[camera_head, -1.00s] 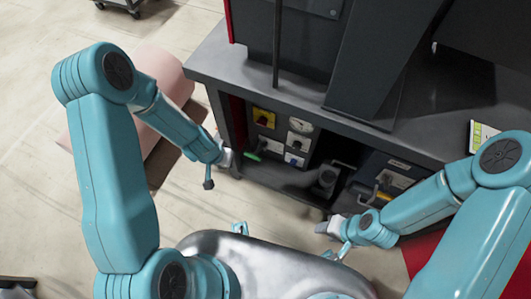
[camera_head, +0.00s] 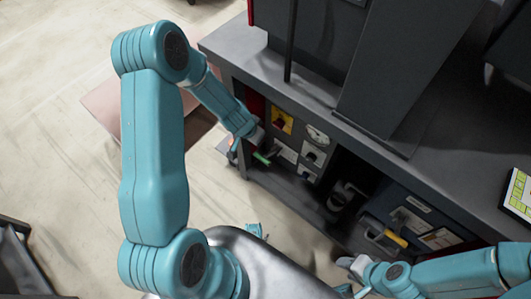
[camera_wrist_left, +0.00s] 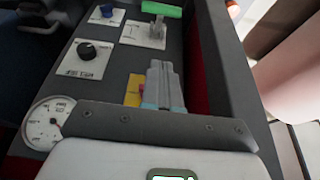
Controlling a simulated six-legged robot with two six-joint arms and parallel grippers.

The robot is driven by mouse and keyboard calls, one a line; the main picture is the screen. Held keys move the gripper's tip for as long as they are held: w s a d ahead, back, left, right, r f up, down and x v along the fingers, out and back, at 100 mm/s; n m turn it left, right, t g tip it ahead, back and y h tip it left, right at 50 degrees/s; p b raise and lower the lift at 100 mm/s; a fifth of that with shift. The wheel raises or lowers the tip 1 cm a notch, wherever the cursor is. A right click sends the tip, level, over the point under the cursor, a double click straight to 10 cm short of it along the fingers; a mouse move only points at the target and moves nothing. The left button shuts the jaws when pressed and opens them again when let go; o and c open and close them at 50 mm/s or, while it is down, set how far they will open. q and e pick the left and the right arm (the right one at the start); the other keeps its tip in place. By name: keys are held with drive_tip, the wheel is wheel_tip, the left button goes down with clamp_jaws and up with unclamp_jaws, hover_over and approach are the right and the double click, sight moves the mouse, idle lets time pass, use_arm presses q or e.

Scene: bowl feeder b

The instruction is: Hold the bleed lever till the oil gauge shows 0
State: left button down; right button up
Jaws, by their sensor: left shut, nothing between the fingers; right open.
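The green-handled bleed lever (camera_head: 263,158) sticks out from the dark panel under the bench; it shows at the top of the left wrist view (camera_wrist_left: 160,9). The round white oil gauge (camera_head: 318,134) is on the same panel, at the lower left in the left wrist view (camera_wrist_left: 48,122); its reading is too small to tell. My left gripper (camera_head: 259,139) is at the panel beside the lever. In the left wrist view its fingers (camera_wrist_left: 163,84) are shut and empty, below the lever in the picture. My right gripper (camera_head: 351,276) is open and empty, low in the head view.
A yellow plate with a red knob (camera_head: 281,122) is beside the gauge, partly behind my left fingers in the wrist view. White plates with a black knob (camera_head: 312,155) are close by. The grey bench top (camera_head: 440,165) overhangs the panel. A blue box (camera_head: 410,208) stands right.

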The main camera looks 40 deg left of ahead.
use_arm(q)
drive_tip(key=shift+a, duration=0.1)
drive_tip(key=b, duration=0.6)
hover_over(260, 159)
drive_tip(key=w, duration=0.2)
wheel_tip(260, 159, down, 10)
drive_tip(key=shift+w+f, duration=0.1)
drive_tip(key=shift+w, duration=0.05)
drive_tip(key=f+b, duration=0.1)
drive_tip(key=s+f+b, duration=0.1)
drive_tip(key=b, duration=0.1)
drive_tip(key=shift+s+f+b, duration=0.15)
drive_tip(key=shift+f+b, duration=0.1)
drive_tip(key=shift+b, duration=0.05)
drive_tip(key=shift+s+a+f+b, duration=0.1)
drive_tip(key=shift+f+b, duration=0.1)
drive_tip(key=shift+b, duration=0.15)
drive_tip(key=shift+s+f, duration=0.1)
drive_tip(key=shift+s, duration=0.05)
drive_tip(key=shift+s+f, duration=0.15)
drive_tip(key=shift+s, duration=0.1)
